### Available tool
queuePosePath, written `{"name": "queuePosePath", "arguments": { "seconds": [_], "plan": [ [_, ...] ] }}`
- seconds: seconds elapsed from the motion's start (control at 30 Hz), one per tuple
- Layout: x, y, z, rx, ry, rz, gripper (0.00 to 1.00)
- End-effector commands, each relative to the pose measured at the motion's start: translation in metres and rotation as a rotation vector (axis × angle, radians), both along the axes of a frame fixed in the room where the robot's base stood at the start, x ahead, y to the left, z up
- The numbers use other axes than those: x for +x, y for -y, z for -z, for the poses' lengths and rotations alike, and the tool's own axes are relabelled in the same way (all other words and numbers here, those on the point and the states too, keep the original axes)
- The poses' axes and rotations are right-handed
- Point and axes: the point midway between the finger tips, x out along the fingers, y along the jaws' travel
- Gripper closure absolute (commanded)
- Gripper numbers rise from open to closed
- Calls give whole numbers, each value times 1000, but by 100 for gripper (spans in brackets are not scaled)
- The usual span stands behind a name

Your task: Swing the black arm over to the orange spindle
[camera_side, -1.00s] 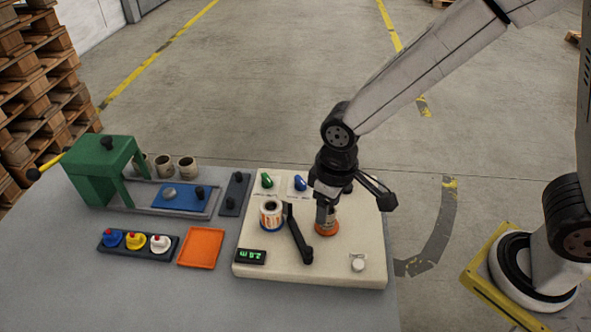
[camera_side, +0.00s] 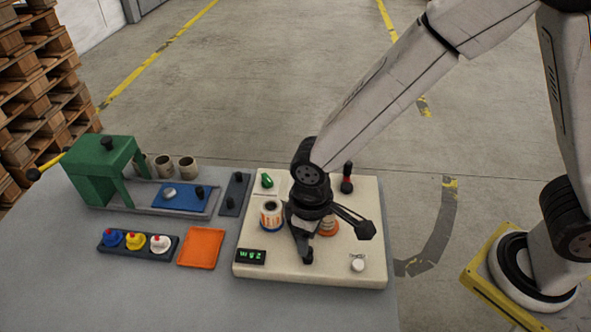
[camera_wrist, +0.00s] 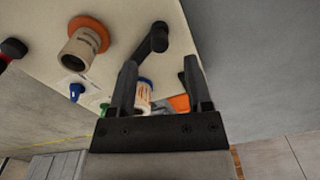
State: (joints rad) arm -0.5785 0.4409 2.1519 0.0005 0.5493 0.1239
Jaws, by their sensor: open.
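The black arm (camera_side: 308,257) lies on the cream rewinder panel (camera_side: 330,270), and in the side view my gripper hides most of it. The wrist view shows the black arm's round end (camera_wrist: 158,38), with the bar running down-left behind one finger. The orange spindle (camera_side: 328,230) is just right of my gripper, partly hidden; in the wrist view its orange disc (camera_wrist: 98,30) carries a beige core. A labelled roll (camera_side: 270,214) on a blue base stands to the left. My gripper (camera_wrist: 158,75) is open, low over the black arm; whether a finger touches it I cannot tell.
A green knob (camera_side: 267,180) and a red-and-black knob (camera_side: 347,178) are at the panel's back. A white button (camera_side: 358,263) and a green display (camera_side: 250,256) are at its front. An orange tray (camera_side: 201,247) and a green press (camera_side: 103,168) stand to the left.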

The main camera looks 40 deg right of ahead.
Motion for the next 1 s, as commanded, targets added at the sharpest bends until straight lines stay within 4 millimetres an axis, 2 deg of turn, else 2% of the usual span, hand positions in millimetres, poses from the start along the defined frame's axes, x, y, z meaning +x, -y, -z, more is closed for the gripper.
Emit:
{"name": "queuePosePath", "arguments": {
  "seconds": [0.2,0.4,0.87,0.9,0.97,1.0],
  "plan": [
    [-1,0,25,-1,-3,0,36],
    [0,0,41,0,-1,0,36],
    [0,0,49,1,0,0,36],
    [0,0,49,1,0,0,39],
    [0,0,49,1,0,0,58],
    [0,0,49,1,0,0,71]
  ]
}}
